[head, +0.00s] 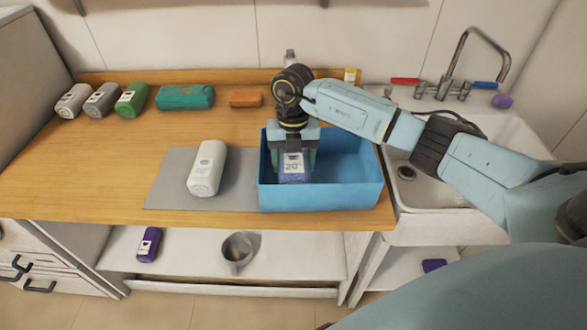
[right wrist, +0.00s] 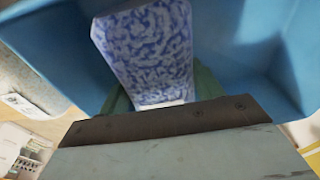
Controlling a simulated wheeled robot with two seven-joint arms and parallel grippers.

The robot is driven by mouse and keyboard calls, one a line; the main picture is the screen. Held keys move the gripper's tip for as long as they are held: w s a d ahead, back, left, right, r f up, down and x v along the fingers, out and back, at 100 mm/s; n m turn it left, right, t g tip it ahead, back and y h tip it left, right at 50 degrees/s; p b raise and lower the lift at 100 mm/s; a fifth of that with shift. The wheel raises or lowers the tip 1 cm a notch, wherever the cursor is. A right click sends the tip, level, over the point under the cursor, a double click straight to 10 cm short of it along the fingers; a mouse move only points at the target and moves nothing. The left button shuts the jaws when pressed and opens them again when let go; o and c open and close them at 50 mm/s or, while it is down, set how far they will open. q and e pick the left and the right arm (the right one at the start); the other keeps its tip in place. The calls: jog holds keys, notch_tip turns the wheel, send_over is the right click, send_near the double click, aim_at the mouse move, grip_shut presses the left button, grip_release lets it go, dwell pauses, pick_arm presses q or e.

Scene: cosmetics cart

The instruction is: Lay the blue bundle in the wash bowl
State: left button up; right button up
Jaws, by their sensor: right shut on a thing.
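The blue bundle (head: 294,168) has a pale label on one face in the head view and a mottled blue and white surface in the right wrist view (right wrist: 150,50). My right gripper (head: 293,150) points down and is shut on the bundle. It holds the bundle within the left part of the blue wash bowl (head: 335,195), behind the front wall. Whether the bundle touches the bottom cannot be told. The bowl's blue walls also surround the bundle in the right wrist view (right wrist: 55,45). My left gripper is not in view.
A white bottle (head: 207,168) lies on the grey mat (head: 165,185) left of the bowl. Several bundles, including a teal one (head: 185,97), line the back of the wooden counter (head: 80,165). A sink (head: 430,185) with a tap (head: 470,60) stands at the right.

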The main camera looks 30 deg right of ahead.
jog(key=shift+f, duration=1.45)
jog(key=shift+f, duration=0.1)
jog(key=o, duration=0.9)
jog(key=r, duration=0.8)
jog(key=w+r, duration=0.1)
jog(key=r, duration=0.3)
jog(key=shift+w+d, duration=0.1)
jog(key=shift+d, duration=0.25)
